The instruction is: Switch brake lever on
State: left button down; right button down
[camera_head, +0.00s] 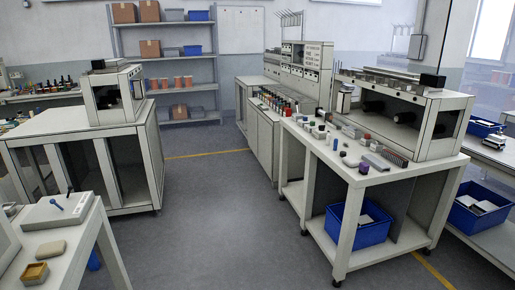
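Neither of my grippers is in view. I cannot make out anything that is clearly a brake lever. A light grey flat device (45,217) lies on the white table at the lower left.
A tan block (50,249) and a small yellow-brown tray (34,273) lie on the near-left table. A workbench (356,181) with small parts stands at right, with a blue bin (347,234) below. A white cabinet (119,147) stands at left. Grey floor (215,225) between is clear.

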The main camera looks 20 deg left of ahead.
aim_at(70, 188)
jog(key=i+u, duration=0.2)
jog(key=u, duration=0.2)
jog(key=i+u, duration=0.25)
jog(key=u, duration=0.2)
jog(key=i+u, duration=0.2)
jog(key=u, duration=0.2)
jog(key=i+l+u, duration=0.15)
jog(key=u, duration=0.3)
jog(key=i+l+u, duration=0.2)
jog(key=u, duration=0.2)
jog(key=i+l+u, duration=0.1)
jog(key=u, duration=0.3)
jog(key=i+l+u, duration=0.25)
jog(key=u, duration=0.2)
jog(key=i+l+u, duration=0.2)
jog(key=u, duration=0.2)
